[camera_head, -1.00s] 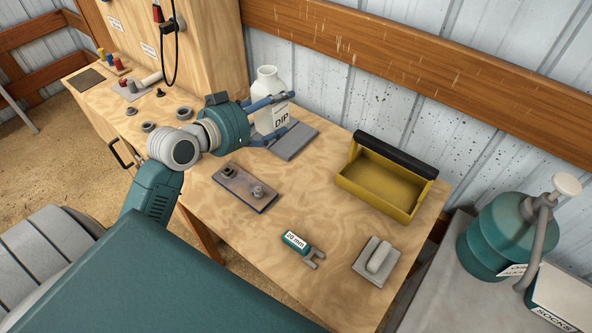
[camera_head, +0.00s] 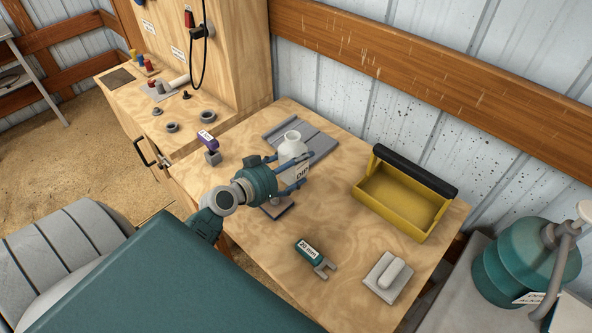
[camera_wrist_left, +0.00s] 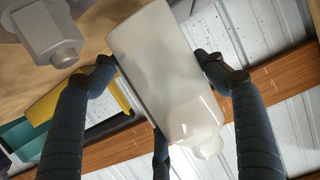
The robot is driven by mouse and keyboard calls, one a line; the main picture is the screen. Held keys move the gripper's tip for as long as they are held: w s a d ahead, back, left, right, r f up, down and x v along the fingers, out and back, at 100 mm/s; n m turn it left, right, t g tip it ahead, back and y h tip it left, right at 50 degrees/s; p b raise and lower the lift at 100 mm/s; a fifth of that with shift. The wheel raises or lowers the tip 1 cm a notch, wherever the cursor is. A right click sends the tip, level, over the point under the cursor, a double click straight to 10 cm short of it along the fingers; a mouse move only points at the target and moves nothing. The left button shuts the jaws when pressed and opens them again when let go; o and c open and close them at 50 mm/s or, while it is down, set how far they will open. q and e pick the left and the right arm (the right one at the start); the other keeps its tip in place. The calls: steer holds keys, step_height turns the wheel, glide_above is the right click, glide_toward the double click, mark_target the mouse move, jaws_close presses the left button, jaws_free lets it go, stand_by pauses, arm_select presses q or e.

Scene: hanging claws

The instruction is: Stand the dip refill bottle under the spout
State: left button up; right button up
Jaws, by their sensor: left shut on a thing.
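A teal pump vessel (camera_head: 517,262) with a grey curved spout pipe (camera_head: 562,262) stands on the surface at the right, well apart from the bottle. The pipe's lower end is partly hidden. My right gripper is not in view.
A yellow tote (camera_head: 401,202) with a dark handle lies between the bottle and the vessel. A teal 20 mm tool (camera_head: 312,255) and a grey block (camera_head: 387,277) lie near the front edge. The grey mat (camera_head: 318,145) behind the bottle is bare.

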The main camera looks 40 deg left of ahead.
arm_select(q)
steer(key=shift+f+b, duration=0.4)
steer(key=shift+f, duration=0.95)
steer(key=o, duration=1.7)
steer(key=shift+r, duration=0.1)
